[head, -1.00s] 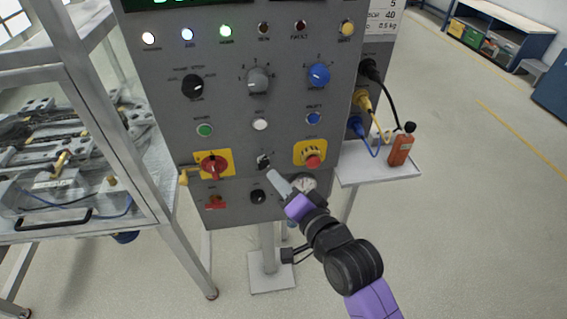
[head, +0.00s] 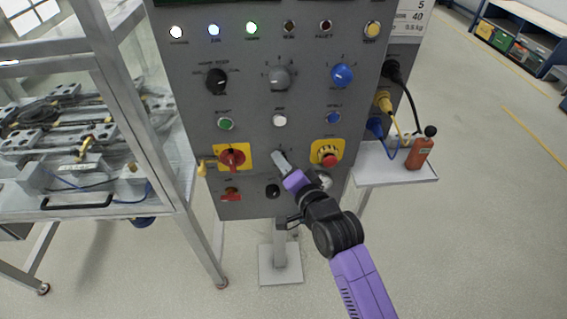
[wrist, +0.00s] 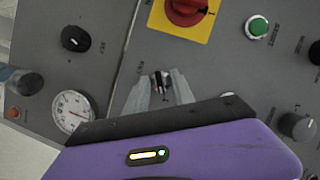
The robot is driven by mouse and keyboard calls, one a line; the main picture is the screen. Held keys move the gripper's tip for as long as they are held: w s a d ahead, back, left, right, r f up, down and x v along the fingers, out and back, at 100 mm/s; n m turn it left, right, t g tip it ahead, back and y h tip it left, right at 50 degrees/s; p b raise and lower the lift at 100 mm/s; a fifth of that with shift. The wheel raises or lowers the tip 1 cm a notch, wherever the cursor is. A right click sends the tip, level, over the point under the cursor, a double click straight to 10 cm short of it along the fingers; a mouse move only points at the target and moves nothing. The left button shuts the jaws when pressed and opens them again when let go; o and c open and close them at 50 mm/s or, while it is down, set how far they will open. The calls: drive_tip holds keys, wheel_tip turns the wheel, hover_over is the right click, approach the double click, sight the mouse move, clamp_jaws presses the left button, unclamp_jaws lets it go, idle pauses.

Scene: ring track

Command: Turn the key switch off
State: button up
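The key switch (wrist: 159,84) is on the lower middle of the grey control panel. In the wrist view its small dark key shows between the two pale fingertips of my gripper (wrist: 161,86). The fingers are apart, one on each side of the key; I cannot tell whether they touch it. In the head view my gripper (head: 281,158) covers the key switch, so the key and its angle are hidden there.
Nearby on the panel (head: 305,98) are a red rotary switch on a yellow plate (head: 233,158), a red emergency button (head: 329,159), a black knob (head: 273,191) and a gauge (wrist: 73,111). A metal frame stands left.

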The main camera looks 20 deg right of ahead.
clamp_jaws()
drive_tip(key=shift+r+p, duration=0.1)
drive_tip(key=shift+p, duration=0.3)
drive_tip(key=shift+a+n+g+h+p, duration=0.1)
drive_tip(key=shift+n+g+h+p, duration=0.6)
drive_tip(key=shift+n+h, duration=0.95)
drive_tip(key=shift+a+n+g+h+p, duration=0.1)
drive_tip(key=shift+n+g+h+p, duration=0.65)
drive_tip(key=shift+n, duration=1.7)
